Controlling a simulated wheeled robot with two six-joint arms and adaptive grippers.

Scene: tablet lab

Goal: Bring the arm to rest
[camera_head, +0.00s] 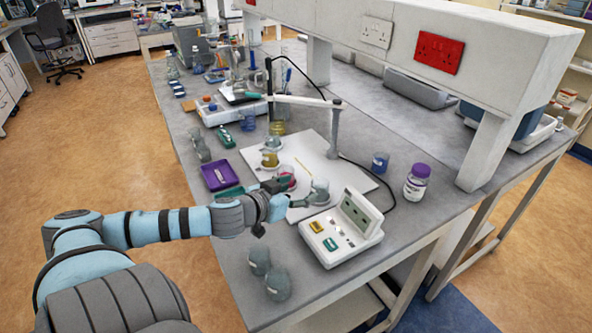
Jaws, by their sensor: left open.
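My left arm reaches in from the lower left over the grey bench (255,285). My left gripper (308,198) is open above the near part of the white board (345,177), close to the white device with a tilted display (345,238). One finger is beside a grey rounded object (320,188); whether they touch I cannot tell. A small dish with pink contents (287,174) is just behind the gripper, partly hidden by it. My right gripper does not show.
A purple tray (221,175) lies left of the board. A purple-capped jar (416,183) and a blue jar (380,162) stand to the right. A lamp arm (300,100) crosses above the board.

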